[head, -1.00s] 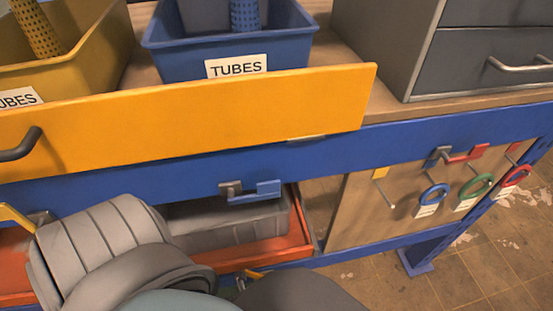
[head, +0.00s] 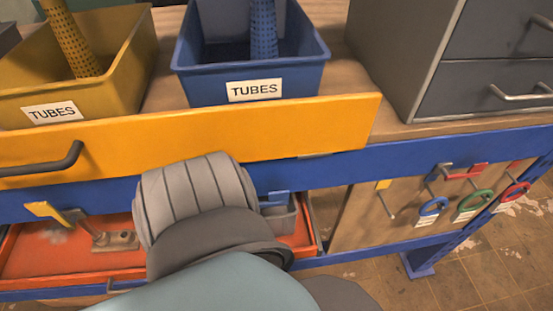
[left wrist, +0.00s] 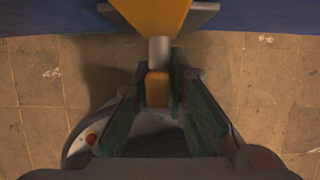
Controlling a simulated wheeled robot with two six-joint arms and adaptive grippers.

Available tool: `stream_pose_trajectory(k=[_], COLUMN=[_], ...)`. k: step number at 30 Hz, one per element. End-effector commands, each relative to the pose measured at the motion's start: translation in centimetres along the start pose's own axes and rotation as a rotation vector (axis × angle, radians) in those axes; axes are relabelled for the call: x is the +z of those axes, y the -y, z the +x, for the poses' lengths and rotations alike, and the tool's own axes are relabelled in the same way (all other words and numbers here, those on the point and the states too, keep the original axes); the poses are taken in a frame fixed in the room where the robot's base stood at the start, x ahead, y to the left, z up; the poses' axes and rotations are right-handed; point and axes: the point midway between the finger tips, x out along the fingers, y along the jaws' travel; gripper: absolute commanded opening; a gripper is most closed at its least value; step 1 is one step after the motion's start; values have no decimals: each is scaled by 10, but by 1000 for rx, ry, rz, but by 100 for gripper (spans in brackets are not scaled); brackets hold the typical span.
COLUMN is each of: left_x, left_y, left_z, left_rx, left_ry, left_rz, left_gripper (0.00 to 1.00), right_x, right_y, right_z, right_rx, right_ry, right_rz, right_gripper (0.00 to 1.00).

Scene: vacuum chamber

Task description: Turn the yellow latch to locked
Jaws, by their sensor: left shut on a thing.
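In the left wrist view, the yellow latch (left wrist: 152,14) stands against a blue beam, with a grey stem and a yellow end. My left gripper (left wrist: 157,92) has its green-padded fingers on either side of that yellow end and is shut on it. In the head view, my grey arm covers the gripper and the part it holds, so the latch's angle is hard to tell. My right gripper is in neither view.
A yellow lever (head: 45,212) with a grey post shows at left, clear of my arm. The wide yellow drawer front (head: 290,128) is above my arm. An orange drawer (head: 60,262) is below.

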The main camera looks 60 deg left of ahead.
Motion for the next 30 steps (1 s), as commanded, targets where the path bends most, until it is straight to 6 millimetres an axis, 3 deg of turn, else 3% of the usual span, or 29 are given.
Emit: stream_pose_trajectory(k=[11, 12, 15, 30], left_x=[1, 1, 1, 6], left_y=[-1, -1, 0, 0], left_z=[0, 0, 0, -8], left_rx=[5, 5, 4, 2], left_ry=[2, 2, 2, 13], left_rz=[0, 1, 1, -2], left_gripper=[0, 20, 34, 34], right_x=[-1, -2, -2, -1], right_y=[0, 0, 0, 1], right_z=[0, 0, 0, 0], right_rx=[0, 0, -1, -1], right_ry=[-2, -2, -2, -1], right_rz=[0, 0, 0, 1], right_gripper=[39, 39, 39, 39])
